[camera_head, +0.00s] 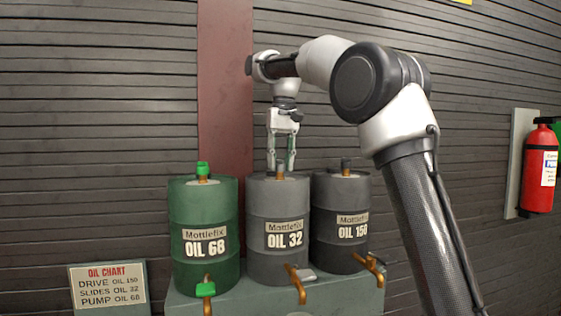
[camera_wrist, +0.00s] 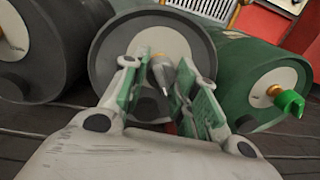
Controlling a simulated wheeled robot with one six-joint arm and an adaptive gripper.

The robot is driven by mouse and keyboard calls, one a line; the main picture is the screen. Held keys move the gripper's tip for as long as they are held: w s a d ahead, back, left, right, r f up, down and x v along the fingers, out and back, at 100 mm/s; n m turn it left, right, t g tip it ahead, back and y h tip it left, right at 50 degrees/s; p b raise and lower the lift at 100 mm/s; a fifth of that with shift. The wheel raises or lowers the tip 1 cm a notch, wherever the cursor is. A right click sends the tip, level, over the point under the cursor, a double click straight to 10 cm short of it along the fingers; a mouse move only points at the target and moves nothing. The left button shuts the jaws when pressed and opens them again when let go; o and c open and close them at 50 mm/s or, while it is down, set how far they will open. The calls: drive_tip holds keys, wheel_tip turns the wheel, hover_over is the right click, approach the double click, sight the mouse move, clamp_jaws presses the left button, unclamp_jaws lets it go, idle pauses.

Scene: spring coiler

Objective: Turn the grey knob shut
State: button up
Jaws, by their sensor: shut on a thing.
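The grey drum (camera_head: 262,208), labelled OIL 32, stands in the middle of three drums. A small grey knob (camera_wrist: 162,74) sits on a brass stem at its pale top cap, seen in the wrist view. My gripper (camera_head: 281,170) points straight down over this drum, its fingers at the cap. In the wrist view my gripper (camera_wrist: 160,70) has its green-padded fingers on either side of the grey knob, shut on it. In the head view the fingers mostly hide this knob. A grey tap handle (camera_head: 303,273) sits low on the drum's front.
The green OIL 68 drum (camera_head: 203,215) with a green top knob (camera_head: 203,169) stands close left. The dark OIL 150 drum (camera_head: 341,200) with a dark top knob (camera_head: 346,165) stands close right. A fire extinguisher (camera_head: 541,170) hangs far right. A slatted wall is behind.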

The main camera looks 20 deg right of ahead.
sight(281, 163)
drive_tip(key=shift+n, duration=1.2)
drive_tip(key=o, duration=1)
wheel_tip(281, 163, up, 6)
drive_tip(key=shift+w+d+r, duration=0.1)
drive_tip(key=shift+d, duration=0.05)
drive_tip(key=shift+r, duration=0.6)
drive_tip(key=shift+d, duration=0.1)
